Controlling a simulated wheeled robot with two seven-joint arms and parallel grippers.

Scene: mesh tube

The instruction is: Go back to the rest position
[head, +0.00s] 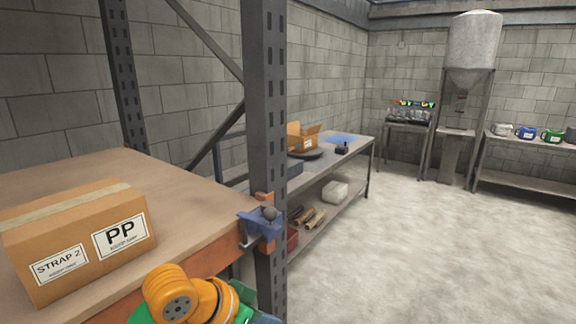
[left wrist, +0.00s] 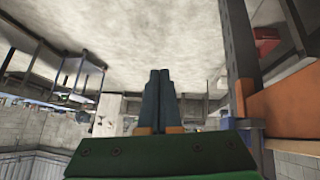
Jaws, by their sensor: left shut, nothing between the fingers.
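My left gripper (left wrist: 160,98) is in the left wrist view, its two dark fingers together with nothing between them. In the head view, orange and green parts of my arm show at the bottom, just in front of the orange shelf beam. The gripper's fingers cannot be made out there. My right gripper is in neither view.
A cardboard box (head: 80,236) labelled PP and STRAP 2 sits on the shelf board (head: 185,200) at the left. A dark rack post (head: 266,130) stands close to my arm, with a blue clamp-like part (head: 262,222) beside it. A workbench (head: 345,160) stands behind. The floor at right is clear.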

